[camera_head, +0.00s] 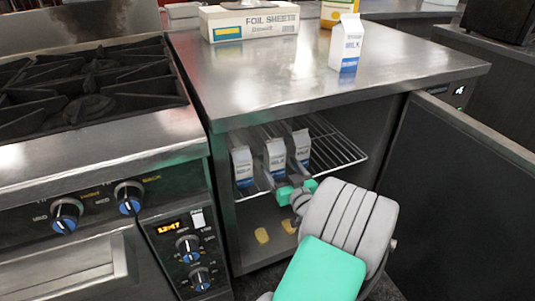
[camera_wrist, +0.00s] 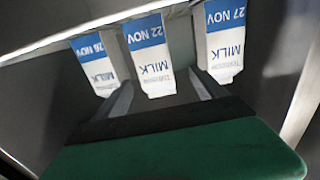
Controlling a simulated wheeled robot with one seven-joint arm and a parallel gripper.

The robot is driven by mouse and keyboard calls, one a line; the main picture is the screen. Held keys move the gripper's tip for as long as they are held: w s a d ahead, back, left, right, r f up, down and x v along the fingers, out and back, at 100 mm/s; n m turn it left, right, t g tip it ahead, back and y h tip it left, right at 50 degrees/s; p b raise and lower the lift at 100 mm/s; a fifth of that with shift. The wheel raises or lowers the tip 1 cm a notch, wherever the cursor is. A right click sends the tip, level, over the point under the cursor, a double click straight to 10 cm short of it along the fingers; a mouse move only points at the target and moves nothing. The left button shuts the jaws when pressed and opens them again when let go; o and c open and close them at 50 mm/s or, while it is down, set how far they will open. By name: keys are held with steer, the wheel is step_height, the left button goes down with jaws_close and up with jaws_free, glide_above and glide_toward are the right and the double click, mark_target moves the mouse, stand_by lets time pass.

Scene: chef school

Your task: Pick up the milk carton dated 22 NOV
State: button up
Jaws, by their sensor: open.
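The milk carton dated 22 NOV (camera_wrist: 152,60) is the middle one of three in the wrist view, where its print appears upside down. It is white with a blue band. In the head view the middle carton (camera_head: 276,160) stands upright on the wire shelf in the open cabinet. My gripper (camera_head: 281,173) is open in front of it. In the wrist view my gripper's two fingers (camera_wrist: 160,84) lie either side of its lower picture end; I cannot tell whether they touch it.
Cartons flank it closely: one dated 27 NOV (camera_wrist: 224,45) and one whose date looks like 26 or 28 NOV (camera_wrist: 94,62). The wire shelf (camera_head: 338,150) is bare at right. The cabinet door (camera_head: 455,190) stands open. Another milk carton (camera_head: 346,45) stands on the counter (camera_head: 270,75).

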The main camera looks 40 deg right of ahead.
mark_target(278, 159)
steer(key=x, duration=0.4)
steer(key=b+x, duration=0.1)
steer(key=x, duration=0.2)
steer(key=shift+d, duration=0.4)
steer(key=shift+c, duration=0.4)
jaws_close()
